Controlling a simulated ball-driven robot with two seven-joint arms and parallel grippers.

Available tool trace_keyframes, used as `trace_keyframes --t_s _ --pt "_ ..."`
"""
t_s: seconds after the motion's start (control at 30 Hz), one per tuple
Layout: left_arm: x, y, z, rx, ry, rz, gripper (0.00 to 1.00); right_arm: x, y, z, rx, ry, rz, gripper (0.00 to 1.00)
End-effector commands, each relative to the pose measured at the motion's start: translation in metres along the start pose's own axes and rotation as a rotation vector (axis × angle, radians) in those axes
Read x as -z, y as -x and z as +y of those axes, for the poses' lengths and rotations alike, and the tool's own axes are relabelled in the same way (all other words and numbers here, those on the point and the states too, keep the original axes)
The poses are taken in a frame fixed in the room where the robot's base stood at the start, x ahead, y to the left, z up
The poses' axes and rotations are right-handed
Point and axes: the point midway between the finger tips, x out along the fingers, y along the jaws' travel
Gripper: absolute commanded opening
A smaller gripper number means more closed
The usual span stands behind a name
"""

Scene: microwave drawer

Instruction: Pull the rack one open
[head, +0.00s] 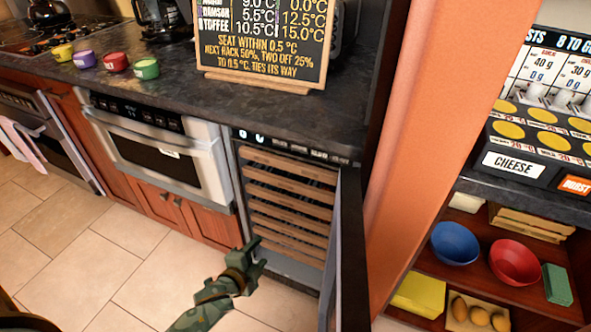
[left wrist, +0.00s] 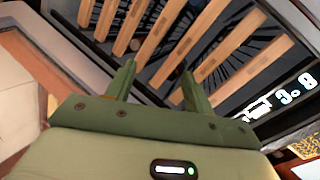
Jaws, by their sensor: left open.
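The wine cooler's wooden rack fronts (head: 290,203) form a stack of slats inside the open cabinet under the counter. They also show as slanted wooden bars in the left wrist view (left wrist: 152,42). No label shows which one is rack one. All the fronts look about flush with each other. My left gripper (head: 257,250) is in front of the lower left of the stack. In the left wrist view its two fingers (left wrist: 160,76) are apart, pointing at the racks, with nothing held between them. I cannot tell whether a fingertip touches a slat. My right gripper is not in view.
The cooler's dark door (head: 343,250) stands open on the right side. A stainless microwave drawer (head: 165,155) is to the left of the cooler. A chalkboard sign (head: 264,40) stands on the counter above. The tiled floor (head: 110,255) at left is clear.

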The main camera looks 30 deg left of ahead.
Motion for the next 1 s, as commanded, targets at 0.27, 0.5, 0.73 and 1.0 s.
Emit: trace_keyframes --t_s 0.27,0.5,0.73,1.0 --pt "0.038 -0.018 -0.139 0.368 -0.325 0.073 0.53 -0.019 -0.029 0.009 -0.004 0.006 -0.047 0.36" --pt "0.046 -0.04 -0.162 0.403 -0.356 0.076 0.53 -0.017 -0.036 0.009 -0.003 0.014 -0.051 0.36" --pt "0.052 -0.095 -0.18 0.398 -0.354 0.075 0.53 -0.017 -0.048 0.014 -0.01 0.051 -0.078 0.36" --pt "0.061 -0.148 -0.201 0.396 -0.352 0.075 0.53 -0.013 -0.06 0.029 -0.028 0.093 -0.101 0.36"
